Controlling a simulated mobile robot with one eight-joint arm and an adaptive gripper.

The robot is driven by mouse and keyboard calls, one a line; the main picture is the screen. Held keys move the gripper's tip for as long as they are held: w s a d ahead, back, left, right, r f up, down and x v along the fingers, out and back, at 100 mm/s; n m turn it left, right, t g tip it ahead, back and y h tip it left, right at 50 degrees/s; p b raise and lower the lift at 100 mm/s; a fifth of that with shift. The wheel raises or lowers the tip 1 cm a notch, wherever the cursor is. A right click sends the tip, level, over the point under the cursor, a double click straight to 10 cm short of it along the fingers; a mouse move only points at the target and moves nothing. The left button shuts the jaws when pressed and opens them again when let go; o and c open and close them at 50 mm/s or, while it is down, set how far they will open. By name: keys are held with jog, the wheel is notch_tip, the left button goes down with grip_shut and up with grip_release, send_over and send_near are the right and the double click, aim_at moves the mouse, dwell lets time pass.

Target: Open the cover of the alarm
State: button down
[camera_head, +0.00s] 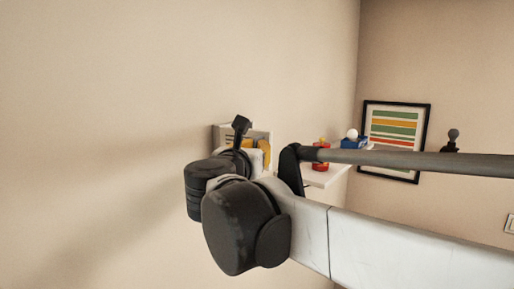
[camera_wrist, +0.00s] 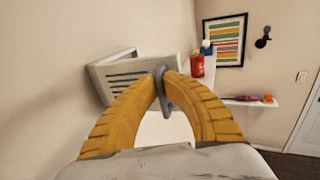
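The alarm is a pale box (camera_wrist: 122,76) with dark slots on its front, at the left wall in the wrist view. It also shows in the head view (camera_head: 228,132), partly hidden behind my arm. Its slotted front stands out at an angle from the wall; I cannot tell whether this is the cover swung open or the whole box. My gripper (camera_wrist: 165,80) has two curved yellow fingers. Their tips are close together on a narrow grey upright piece at the right edge of the slotted front. The fingers and wrist hide the lower part of the alarm.
A white shelf (camera_head: 326,177) holds a red can (camera_wrist: 197,66) and a blue item with a white ball (camera_wrist: 207,46), right of the alarm. A lower shelf (camera_wrist: 256,103) carries small items. A framed striped picture (camera_wrist: 225,41) hangs behind. The left wall is bare.

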jog(key=s+a, duration=0.1)
jog(key=s+a+b, duration=0.1)
jog(key=shift+a, duration=0.35)
jog(key=c, duration=1.8)
grip_release()
jog(key=shift+w+d, duration=0.1)
jog(key=shift+o, duration=1.2)
jog(key=v, duration=1.2)
